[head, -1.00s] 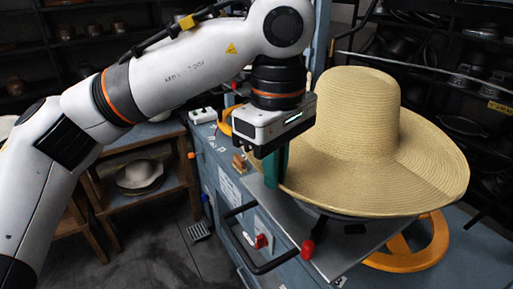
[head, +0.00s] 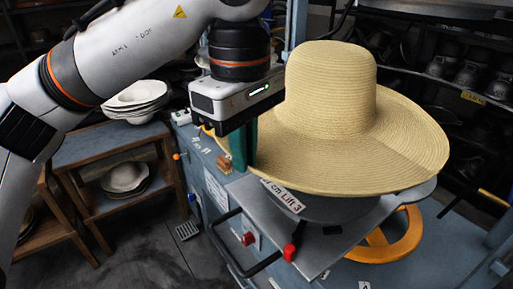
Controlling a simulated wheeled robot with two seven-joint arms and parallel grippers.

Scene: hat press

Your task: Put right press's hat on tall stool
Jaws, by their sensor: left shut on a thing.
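The straw hat (head: 330,95) is tan with a tall crown and a wide brim. It is over the round grey plate of the press (head: 335,207); I cannot tell whether it touches the plate. My left gripper (head: 243,148) points down at the left part of the brim, its green fingers shut on the brim edge. My right gripper is not in view. I cannot make out a tall stool for certain.
A wooden shelf stand (head: 112,143) at the left holds stacked pale hat shapes (head: 138,97). A yellow handwheel (head: 385,238) sits under the press plate. A black handle bar (head: 243,268) and a red knob (head: 289,252) stick out in front. Dark racks stand behind.

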